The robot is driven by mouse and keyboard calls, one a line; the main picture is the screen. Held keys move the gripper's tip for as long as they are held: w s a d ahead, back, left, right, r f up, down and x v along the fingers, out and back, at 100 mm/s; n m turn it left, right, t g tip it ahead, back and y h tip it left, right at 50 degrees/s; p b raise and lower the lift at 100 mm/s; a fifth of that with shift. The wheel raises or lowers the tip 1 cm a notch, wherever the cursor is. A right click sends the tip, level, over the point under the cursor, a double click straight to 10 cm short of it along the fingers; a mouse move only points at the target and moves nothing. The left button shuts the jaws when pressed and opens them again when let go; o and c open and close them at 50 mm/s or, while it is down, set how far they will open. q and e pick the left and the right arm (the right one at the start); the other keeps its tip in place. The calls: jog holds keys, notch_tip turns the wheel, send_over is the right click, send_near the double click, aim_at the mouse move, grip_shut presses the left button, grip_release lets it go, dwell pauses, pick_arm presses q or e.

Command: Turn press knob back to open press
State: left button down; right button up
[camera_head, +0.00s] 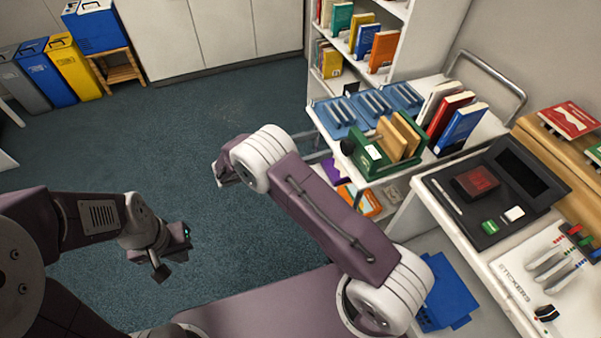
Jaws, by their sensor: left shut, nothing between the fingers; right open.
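The press (374,161) is a green frame with upright wooden boards (396,140), standing on the white cart at the right. Its dark round knob (347,147) is on the left end. My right gripper (222,174) is over the floor, left of the cart and well apart from the knob. It is open and empty, though its fingers are partly hidden by the wrist. My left gripper (160,272) is shut and empty, low over the floor at the lower left, far from the press.
Blue racks (338,113) stand behind the press, and several books (461,121) stand right of it. A bookshelf (390,75) is behind the cart. A white desk with a dark tray (530,190) is at the right. Bins (72,65) stand far left. Open floor lies between.

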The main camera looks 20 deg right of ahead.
jog(key=n+t, duration=0.1)
jog(key=n, duration=0.1)
send_near(344, 149)
jog(key=d, duration=0.5)
jog(key=w+d+p, duration=0.1)
jog(key=d, duration=0.2)
jog(key=shift+w+d, duration=0.1)
pick_arm(q)
jog(key=shift+s+d+f, duration=0.15)
jog(key=shift+d+f, duration=0.05)
jog(key=shift+d, duration=0.5)
pick_arm(e)
jog(key=shift+w+d, duration=0.1)
jog(key=shift+d, duration=0.25)
jog(key=c, duration=1.4)
pick_arm(q)
jog(key=shift+d, duration=0.1)
pick_arm(e)
jog(key=shift+o, duration=0.2)
pick_arm(q)
jog(key=shift+f, duration=0.1)
